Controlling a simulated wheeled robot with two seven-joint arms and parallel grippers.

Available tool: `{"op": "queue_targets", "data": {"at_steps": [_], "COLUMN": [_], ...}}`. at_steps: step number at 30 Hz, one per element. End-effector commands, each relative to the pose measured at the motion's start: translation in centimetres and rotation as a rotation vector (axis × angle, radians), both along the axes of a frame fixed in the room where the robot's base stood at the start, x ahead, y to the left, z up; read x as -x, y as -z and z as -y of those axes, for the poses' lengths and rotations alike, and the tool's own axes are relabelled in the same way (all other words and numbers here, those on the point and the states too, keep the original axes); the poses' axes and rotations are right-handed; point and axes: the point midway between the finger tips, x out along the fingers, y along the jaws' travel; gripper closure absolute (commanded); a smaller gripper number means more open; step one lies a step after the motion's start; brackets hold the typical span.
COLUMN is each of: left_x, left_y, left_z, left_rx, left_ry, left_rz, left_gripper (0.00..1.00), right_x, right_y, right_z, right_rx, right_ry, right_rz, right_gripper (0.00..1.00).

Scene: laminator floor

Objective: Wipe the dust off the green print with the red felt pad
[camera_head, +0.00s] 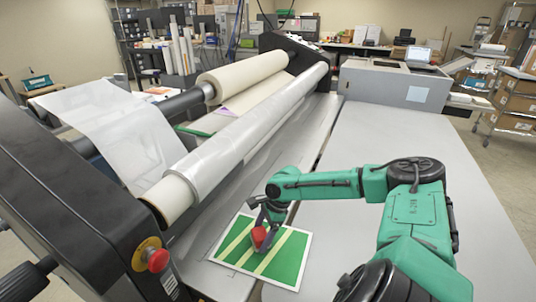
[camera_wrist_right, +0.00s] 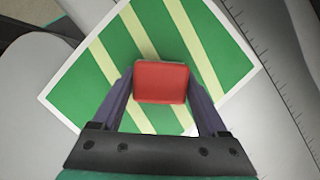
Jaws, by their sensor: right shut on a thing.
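The green print (camera_head: 285,262) lies flat on the laminator's grey feed table, with pale yellow diagonal stripes and a white border. It fills much of the right wrist view (camera_wrist_right: 150,40). My right gripper (camera_head: 262,232) is over the print, its fingers shut on the red felt pad (camera_head: 259,238). In the right wrist view the red pad (camera_wrist_right: 161,82) sits between the two fingertips, in front of the stripes. I cannot tell whether the pad touches the print. The pale stripes may be dust or part of the print; I cannot tell. My left gripper is not in view.
The laminator's long roller (camera_head: 245,130) runs behind the print. Its black side housing (camera_head: 75,200) with a red stop button (camera_head: 157,260) stands at the left. The grey table (camera_head: 400,140) right of my arm is clear. A grey box (camera_head: 385,82) stands at its far end.

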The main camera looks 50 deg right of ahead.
Motion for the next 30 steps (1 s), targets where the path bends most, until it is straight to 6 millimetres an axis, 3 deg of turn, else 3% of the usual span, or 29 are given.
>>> {"op": "queue_targets", "data": {"at_steps": [17,26,30], "left_x": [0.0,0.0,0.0], "left_y": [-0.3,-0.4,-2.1], "left_z": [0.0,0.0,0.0], "left_rx": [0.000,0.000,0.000], "left_ry": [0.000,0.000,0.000], "left_rz": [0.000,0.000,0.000], "left_gripper": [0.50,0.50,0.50], "right_x": [-4.3,-4.4,-4.3], "right_y": [0.2,0.2,-1.2], "right_z": [-1.7,-1.7,-1.7], "right_rx": [-0.002,0.001,0.001], "right_ry": [0.000,0.000,0.000], "right_rz": [0.002,-0.002,-0.002], "right_gripper": [1.00,1.00,1.00]}}
